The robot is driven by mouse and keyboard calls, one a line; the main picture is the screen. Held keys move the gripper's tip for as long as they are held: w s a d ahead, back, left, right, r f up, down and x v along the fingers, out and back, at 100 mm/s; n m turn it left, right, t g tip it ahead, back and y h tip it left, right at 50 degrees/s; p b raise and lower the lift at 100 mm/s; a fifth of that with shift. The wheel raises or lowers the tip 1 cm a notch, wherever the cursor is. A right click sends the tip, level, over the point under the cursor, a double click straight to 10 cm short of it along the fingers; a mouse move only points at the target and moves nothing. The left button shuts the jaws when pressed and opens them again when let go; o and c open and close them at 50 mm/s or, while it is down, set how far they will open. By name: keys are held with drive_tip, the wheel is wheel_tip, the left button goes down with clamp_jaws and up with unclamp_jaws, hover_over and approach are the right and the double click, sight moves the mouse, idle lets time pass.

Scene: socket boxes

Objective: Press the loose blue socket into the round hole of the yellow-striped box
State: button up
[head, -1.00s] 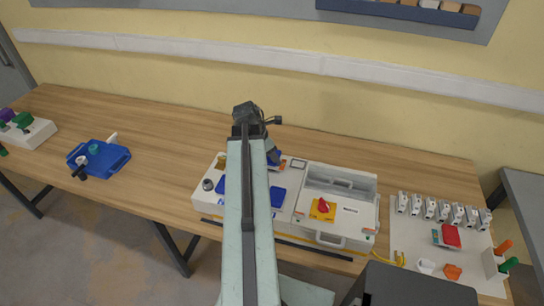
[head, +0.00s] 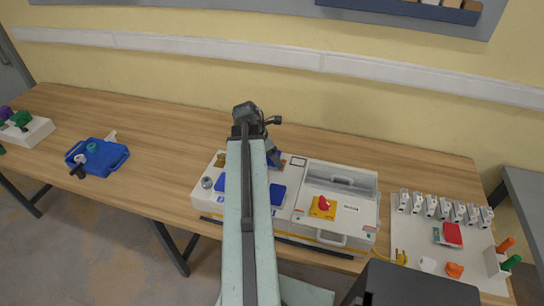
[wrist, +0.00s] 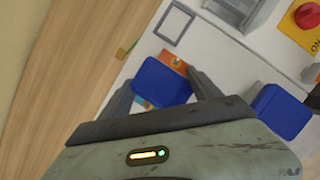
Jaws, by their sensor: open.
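My gripper (wrist: 160,78) is open in the wrist view, with one finger on either side of a blue square-faced socket (wrist: 162,84). I cannot tell whether the fingers touch it. Orange and blue patches show beside the socket on the white surface. A second blue square piece (wrist: 278,112) sits on the box to the right. In the head view the white box (head: 205,198) has a yellow stripe along its lower front edge. My arm covers its middle, and blue pieces (head: 277,194) show beside the arm. The round hole is not clearly visible.
A lidded compartment (head: 342,180) and a red knob on a yellow plate (head: 323,206) are at the box's right. A blue tray (head: 100,158) lies far left. Bare table lies between tray and box.

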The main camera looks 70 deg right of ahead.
drive_tip(key=p+v, duration=0.6)
drive_tip(key=v, duration=0.1)
drive_tip(key=shift+s+r+p, duration=0.1)
drive_tip(key=shift+r+p, duration=0.1)
drive_tip(key=shift+p, duration=0.2)
wheel_tip(320, 180, up, 7)
drive_tip(key=p, duration=0.7)
drive_tip(key=shift+w, duration=0.3)
